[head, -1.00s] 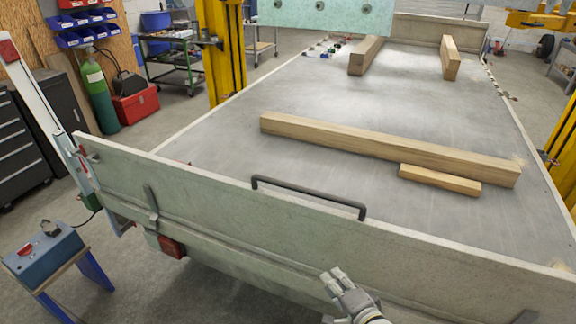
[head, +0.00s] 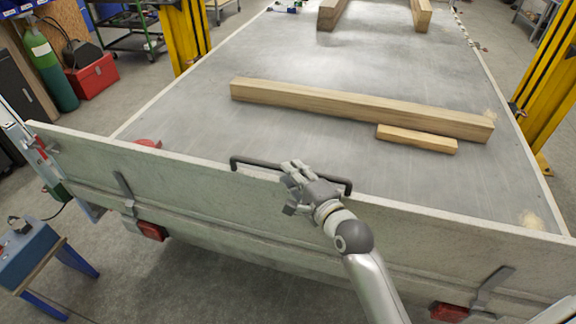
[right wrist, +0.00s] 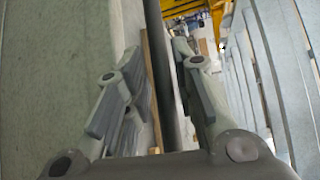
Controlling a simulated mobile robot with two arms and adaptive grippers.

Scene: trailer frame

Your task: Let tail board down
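The tail board (head: 200,192) stands upright across the trailer's rear, in the head view. A dark bar handle (head: 250,163) sits at its top edge. My right gripper (head: 292,170) is at this handle. In the right wrist view its two fingers (right wrist: 160,95) are apart, with the dark handle bar (right wrist: 163,60) running between them. I cannot tell whether either finger touches it. A catch with a red part (head: 40,148) is at the board's left end; its state is unclear. My left gripper is not in view.
The grey trailer bed (head: 200,125) carries a long timber (head: 350,107) and a short one (head: 418,138). Yellow posts (head: 185,35) stand on both sides. A blue box (head: 28,255) on a stool is at the lower left. Floor behind the board looks clear.

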